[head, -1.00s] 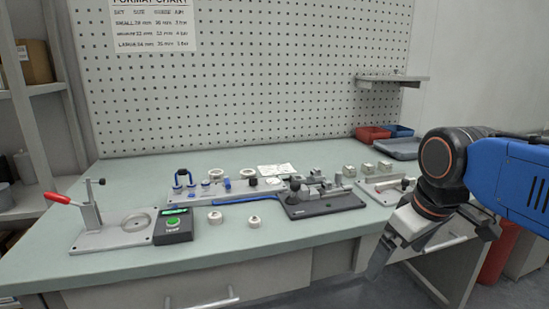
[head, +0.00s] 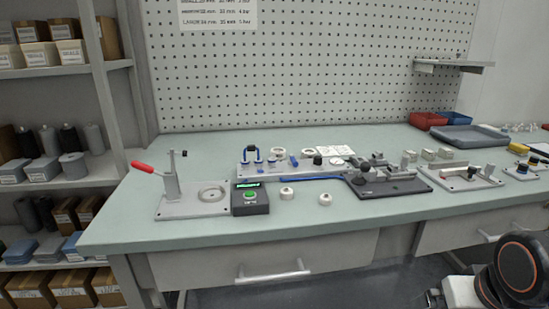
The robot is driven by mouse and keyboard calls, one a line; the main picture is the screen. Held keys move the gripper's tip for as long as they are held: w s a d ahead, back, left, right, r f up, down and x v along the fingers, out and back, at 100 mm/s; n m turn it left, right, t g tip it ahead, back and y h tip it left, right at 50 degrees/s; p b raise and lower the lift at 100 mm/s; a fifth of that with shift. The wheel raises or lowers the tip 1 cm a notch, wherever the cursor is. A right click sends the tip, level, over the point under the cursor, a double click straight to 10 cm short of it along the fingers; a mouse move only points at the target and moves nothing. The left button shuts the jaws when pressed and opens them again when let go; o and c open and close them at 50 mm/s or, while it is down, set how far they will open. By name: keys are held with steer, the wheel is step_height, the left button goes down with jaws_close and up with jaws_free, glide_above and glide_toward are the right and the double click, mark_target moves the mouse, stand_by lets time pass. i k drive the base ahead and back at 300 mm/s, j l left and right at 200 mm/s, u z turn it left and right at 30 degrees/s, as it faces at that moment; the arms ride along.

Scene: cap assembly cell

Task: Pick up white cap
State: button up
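Two small white caps lie on the bench near its front edge, right of the black control box. One white cap (head: 287,193) is beside the box and the other white cap (head: 325,199) is a little further right. Each seems to have a darker spot on top, too small to make out. My gripper (head: 447,294) shows only in part at the bottom right, well to the right of the caps and in front of the bench. Its fingertips are cut off by the frame edge, so its opening is hidden.
A press with a red handle (head: 143,167) and a black box with a green button (head: 250,198) stand at left. Behind the caps are a fixture plate with blue parts (head: 250,170) and a dark clamp plate (head: 388,186). Bare bench lies before the caps.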

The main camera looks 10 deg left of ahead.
mark_target(286, 193)
steer(key=k+j, duration=0.1)
steer(key=j, duration=1.15)
steer(key=k, duration=0.05)
